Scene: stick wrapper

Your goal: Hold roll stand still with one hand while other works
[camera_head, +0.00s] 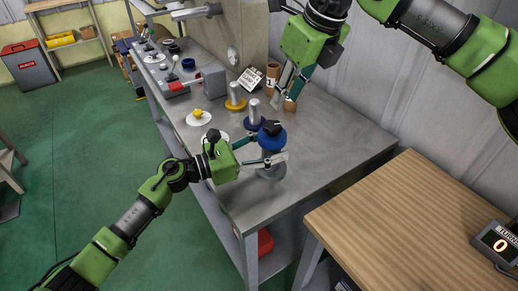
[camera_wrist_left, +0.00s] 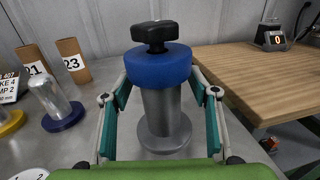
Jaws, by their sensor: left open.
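The roll stand has a grey post and round base, with a blue disc (camera_head: 271,138) and black knob on top. It stands upright on the metal bench, and its grey post shows in the left wrist view (camera_wrist_left: 165,110). My left gripper (camera_head: 262,152) is open, its fingers on either side of the post below the blue disc. In the left wrist view gaps show between the fingers and post. My right gripper (camera_head: 283,101) is above the bench behind the stand, near brown tubes (camera_head: 273,73). Its fingers look apart, with nothing visibly held.
The metal bench (camera_head: 330,150) also carries a post on a yellow base (camera_head: 235,104), a post on a blue base (camera_head: 253,123), a printed card (camera_head: 249,79) and white discs. A wooden table (camera_head: 420,220) with a counter display (camera_head: 496,245) stands at right. The bench right of the stand is clear.

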